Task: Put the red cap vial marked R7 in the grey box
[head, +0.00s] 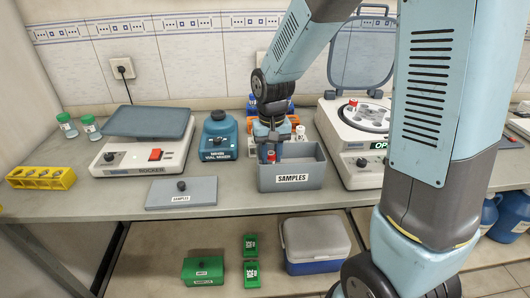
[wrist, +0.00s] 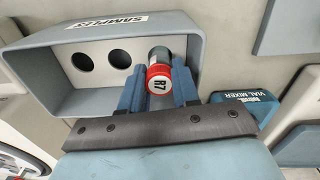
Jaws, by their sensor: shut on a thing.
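The red cap vial marked R7 (wrist: 158,80) is between the blue fingers of my gripper (wrist: 158,92), its cap facing the wrist camera. My gripper is shut on it. In the head view my gripper (head: 271,150) points down over the open grey box (head: 292,180) labelled SAMPLES, and the vial's red cap (head: 271,157) shows at its left part. In the wrist view the grey box (wrist: 60,55) shows two dark round holes in its floor, with the vial beside them in line. The vial's lower end is partly hidden, so I cannot tell whether it sits in a hole.
A grey lid (head: 181,192) lies on the bench left of the box. The vial mixer (head: 218,137) and rocker (head: 145,150) stand further left. An open centrifuge (head: 355,140) is close on the right. Racks with other vials (head: 300,131) stand behind the box.

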